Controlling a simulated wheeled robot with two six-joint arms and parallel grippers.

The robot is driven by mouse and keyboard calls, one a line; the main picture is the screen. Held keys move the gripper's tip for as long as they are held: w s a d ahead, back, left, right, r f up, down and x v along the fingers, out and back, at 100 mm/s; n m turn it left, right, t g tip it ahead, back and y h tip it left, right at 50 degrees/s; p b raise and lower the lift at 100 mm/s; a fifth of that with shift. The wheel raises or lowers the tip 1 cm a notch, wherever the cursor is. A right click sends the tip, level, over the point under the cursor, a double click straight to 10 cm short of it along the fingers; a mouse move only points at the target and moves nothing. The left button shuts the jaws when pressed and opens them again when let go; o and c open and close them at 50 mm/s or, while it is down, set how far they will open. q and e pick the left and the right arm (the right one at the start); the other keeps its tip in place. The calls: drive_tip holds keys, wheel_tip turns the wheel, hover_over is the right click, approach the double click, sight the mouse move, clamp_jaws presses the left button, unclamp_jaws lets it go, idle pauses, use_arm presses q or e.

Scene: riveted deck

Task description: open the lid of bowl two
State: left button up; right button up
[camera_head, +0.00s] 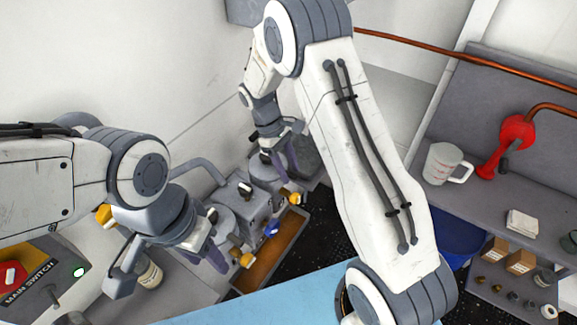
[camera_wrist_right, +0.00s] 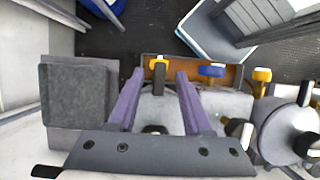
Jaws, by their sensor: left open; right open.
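Two round grey bowls sit on the machine; no number shows, so I cannot tell which is bowl two. The far bowl (camera_head: 262,172) is partly hidden by my right gripper (camera_head: 280,158). In the right wrist view, the purple fingers of my right gripper (camera_wrist_right: 157,100) stand open, with a black handle (camera_wrist_right: 155,129) showing between them; contact cannot be told. The near bowl (camera_head: 222,222) is partly behind my left gripper; its grey lid (camera_wrist_right: 285,130) shows at right in the wrist view. My left gripper (camera_head: 168,268) is open.
A grey box (camera_head: 243,205) with a black lever stands between the bowls. Yellow and blue knobs (camera_head: 272,229) line the tray (camera_head: 270,262). A dark square block (camera_wrist_right: 78,95) is left of the right fingers.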

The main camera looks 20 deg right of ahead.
drive_tip(key=shift+c, duration=0.3)
clamp_jaws()
idle(1.1)
